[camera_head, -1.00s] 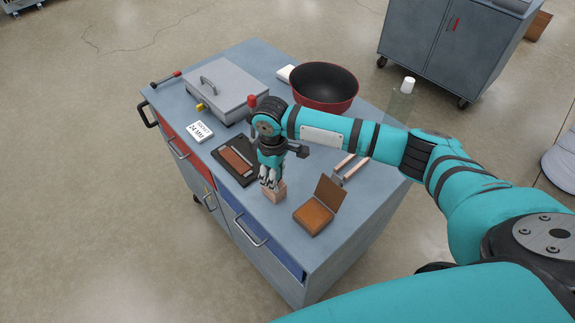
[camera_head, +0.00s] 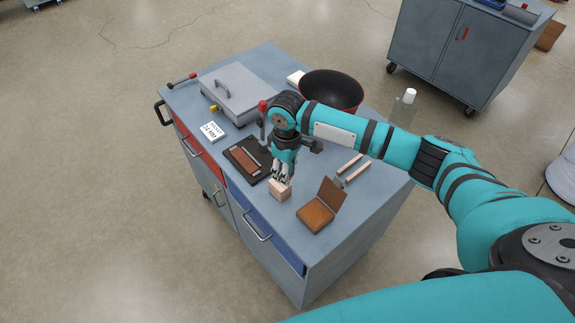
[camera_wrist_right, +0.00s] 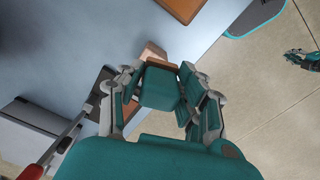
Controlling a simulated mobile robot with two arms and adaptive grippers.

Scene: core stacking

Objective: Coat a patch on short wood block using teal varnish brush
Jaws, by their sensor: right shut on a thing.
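The short wood block (camera_head: 280,190) is a small pale block standing on the cart top, in front of the dark tray. It also shows in the right wrist view (camera_wrist_right: 153,51), partly hidden behind the fingers. My right gripper (camera_head: 283,175) points down directly over the block's back edge. In the wrist view its fingers (camera_wrist_right: 160,92) close around a teal block-shaped piece, which looks like the teal varnish brush (camera_wrist_right: 160,88). Its bristles are hidden, so contact with the block cannot be judged. A small teal-and-grey gripper, likely my left (camera_wrist_right: 298,60), shows over the floor.
A black tray with a brown inset (camera_head: 235,151) lies behind the block. An open brown box (camera_head: 316,215) stands to its right, with a two-pronged wooden-handled tool (camera_head: 352,168) behind. A grey lidded box (camera_head: 236,95), a label card (camera_head: 213,132) and a dark red-rimmed bowl (camera_head: 331,90) stand farther back.

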